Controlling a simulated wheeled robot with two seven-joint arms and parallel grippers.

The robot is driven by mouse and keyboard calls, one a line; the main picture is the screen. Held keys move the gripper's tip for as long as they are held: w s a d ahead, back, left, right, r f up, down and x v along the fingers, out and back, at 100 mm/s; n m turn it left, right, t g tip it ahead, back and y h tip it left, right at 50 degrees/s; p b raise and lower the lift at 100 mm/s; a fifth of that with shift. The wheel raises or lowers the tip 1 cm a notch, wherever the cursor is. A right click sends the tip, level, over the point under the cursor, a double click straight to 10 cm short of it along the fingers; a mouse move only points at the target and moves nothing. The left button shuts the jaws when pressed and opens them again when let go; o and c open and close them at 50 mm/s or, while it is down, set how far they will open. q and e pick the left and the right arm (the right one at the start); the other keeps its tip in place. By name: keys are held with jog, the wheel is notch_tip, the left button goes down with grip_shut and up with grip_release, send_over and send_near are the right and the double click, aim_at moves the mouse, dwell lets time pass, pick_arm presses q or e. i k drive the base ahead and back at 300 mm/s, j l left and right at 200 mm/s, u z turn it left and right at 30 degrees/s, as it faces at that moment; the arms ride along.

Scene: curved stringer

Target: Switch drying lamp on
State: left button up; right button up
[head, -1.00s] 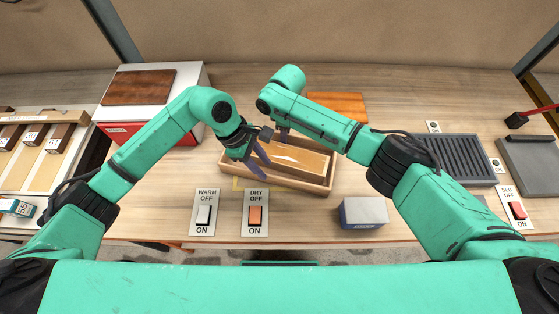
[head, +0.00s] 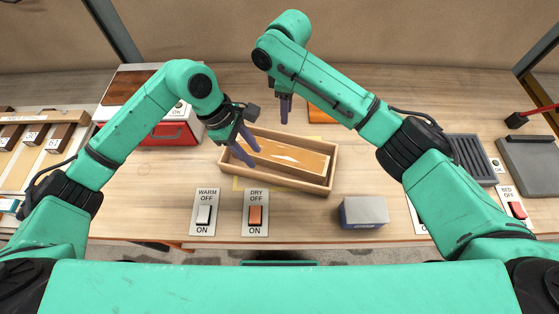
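The DRY switch (head: 255,215) is an orange rocker on a white plate at the table's front edge, marked OFF above and ON below. I cannot tell which way it is tipped. No lamp is clearly in view. My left gripper (head: 253,157) is open, its two purple fingers apart over the left part of the wooden tray (head: 333,170), behind the DRY switch and not touching it. My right gripper (head: 285,121) is farther back, above the tray's back edge. Its fingers overlap in this view, so its opening is unclear. A pale brown wooden piece (head: 300,156) lies in the tray.
The WARM switch (head: 204,215), a white rocker, stands left of DRY. A grey-topped blue block (head: 363,212) is to the right. The red BED switch (head: 517,209) is far right, near a dark ribbed tray (head: 470,158). A red-fronted box (head: 172,133) stands back left.

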aim_at(255, 211)
jog(key=k, duration=1.5)
